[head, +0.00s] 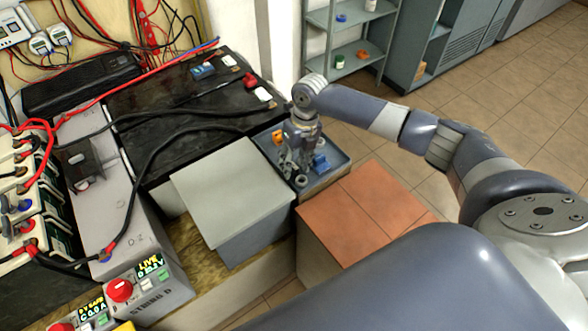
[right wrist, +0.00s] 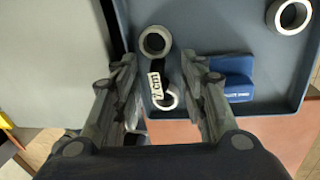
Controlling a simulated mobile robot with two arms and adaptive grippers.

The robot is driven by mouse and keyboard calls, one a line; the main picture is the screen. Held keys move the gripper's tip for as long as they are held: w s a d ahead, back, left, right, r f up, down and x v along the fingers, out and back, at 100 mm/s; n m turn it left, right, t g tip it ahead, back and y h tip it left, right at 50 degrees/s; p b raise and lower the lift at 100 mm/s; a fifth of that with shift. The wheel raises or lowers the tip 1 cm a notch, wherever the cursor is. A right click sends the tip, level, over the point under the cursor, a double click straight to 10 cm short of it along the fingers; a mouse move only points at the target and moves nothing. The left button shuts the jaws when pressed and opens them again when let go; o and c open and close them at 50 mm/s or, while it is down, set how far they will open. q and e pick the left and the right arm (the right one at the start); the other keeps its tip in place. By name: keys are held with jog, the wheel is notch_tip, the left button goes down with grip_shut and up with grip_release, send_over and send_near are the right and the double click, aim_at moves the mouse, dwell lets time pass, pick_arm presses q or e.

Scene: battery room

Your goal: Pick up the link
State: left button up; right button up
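The link is a short dark bar with a pale metal ring (right wrist: 154,42) at its far end and another ring at its near end. A white "7 cm" label (right wrist: 155,85) is on or beside it. It lies in a blue-grey tray (right wrist: 226,28), near the tray's front edge. My right gripper (right wrist: 160,72) is open, pointing down, with one finger on each side of the link in the right wrist view. No grip on it shows. In the head view the right gripper (head: 299,163) is over the tray and hides much of its contents. My left gripper is not in view.
A blue block (right wrist: 232,80) lies right of the right finger, close to it. A loose metal ring (right wrist: 290,15) lies at the tray's right. A grey-topped box (head: 230,188) stands left of the tray, a terracotta-topped box (head: 365,210) in front. Batteries with cables (head: 185,105) stand behind left.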

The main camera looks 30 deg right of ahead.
grip_shut()
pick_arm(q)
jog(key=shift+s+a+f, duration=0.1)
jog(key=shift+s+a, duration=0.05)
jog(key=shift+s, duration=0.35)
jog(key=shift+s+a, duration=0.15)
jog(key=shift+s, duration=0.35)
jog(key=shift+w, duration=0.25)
pick_arm(e)
jog(key=shift+s+r, duration=0.1)
